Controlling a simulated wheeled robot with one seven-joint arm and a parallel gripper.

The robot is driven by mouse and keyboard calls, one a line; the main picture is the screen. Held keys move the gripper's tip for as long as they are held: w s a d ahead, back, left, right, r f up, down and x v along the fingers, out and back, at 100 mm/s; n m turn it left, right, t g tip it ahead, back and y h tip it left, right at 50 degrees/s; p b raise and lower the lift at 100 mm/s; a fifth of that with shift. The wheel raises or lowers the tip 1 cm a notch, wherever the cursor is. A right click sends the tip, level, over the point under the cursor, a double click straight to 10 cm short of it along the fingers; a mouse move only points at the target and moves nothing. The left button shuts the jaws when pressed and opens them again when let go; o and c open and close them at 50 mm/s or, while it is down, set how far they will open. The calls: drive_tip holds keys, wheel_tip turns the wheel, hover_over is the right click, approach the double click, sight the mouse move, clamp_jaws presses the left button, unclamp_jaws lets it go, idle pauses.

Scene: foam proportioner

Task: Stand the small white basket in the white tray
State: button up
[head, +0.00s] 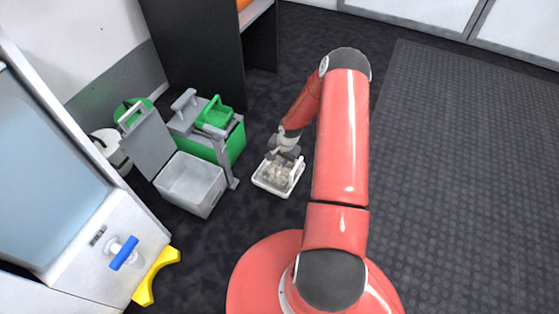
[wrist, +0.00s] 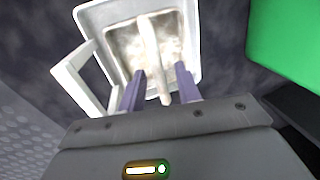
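The small white basket (head: 262,182) sits on the dark floor left of my arm, with a mottled, brownish inside. In the wrist view the basket (wrist: 193,20) shows a pale bar (wrist: 150,45) across its middle and a white loop handle (wrist: 68,78) at its left side. My gripper (head: 279,155) is over the basket in the head view. In the wrist view my gripper (wrist: 160,75) is open, its two fingers on either side of the bar's near end with gaps showing. A white open tray-like box (head: 190,182), apparently the white tray, stands left of the basket and looks empty.
A grey upright panel (head: 148,143) stands behind the box. A yellow piece (head: 155,275) lies at lower left. Floor in front is clear.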

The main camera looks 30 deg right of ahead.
drive_tip(key=s+a+r+n+h+p, duration=0.1)
drive_tip(key=s+a+r+n, duration=0.15)
drive_tip(key=r, duration=1.05)
drive_tip(key=s+a+r+n+t+h, duration=0.1)
drive_tip(key=s+a+r+n, duration=0.15)
drive_tip(key=r, duration=1.05)
drive_tip(key=s+a+r+n+h+p, duration=0.15)
drive_tip(key=s+r, duration=0.25)
drive_tip(key=r, duration=0.9)
drive_tip(key=s+a+r+n+t, duration=0.1)
drive_tip(key=s+a+r, duration=0.2)
drive_tip(key=s, duration=0.3)
drive_tip(key=s+a+r+n+t+y, duration=0.1)
drive_tip(key=s+a+r+n, duration=0.1)
drive_tip(key=s, duration=0.4)
drive_tip(key=s+a+r+n+y, duration=0.1)
drive_tip(key=s+a+r, duration=0.3)
drive_tip(key=s+r, duration=0.1)
drive_tip(key=shift+s+a+r+n+t+b, duration=0.2)
drive_tip(key=shift+s+a+n+t+b, duration=0.15)
drive_tip(key=shift+s+a+t+b, duration=0.05)
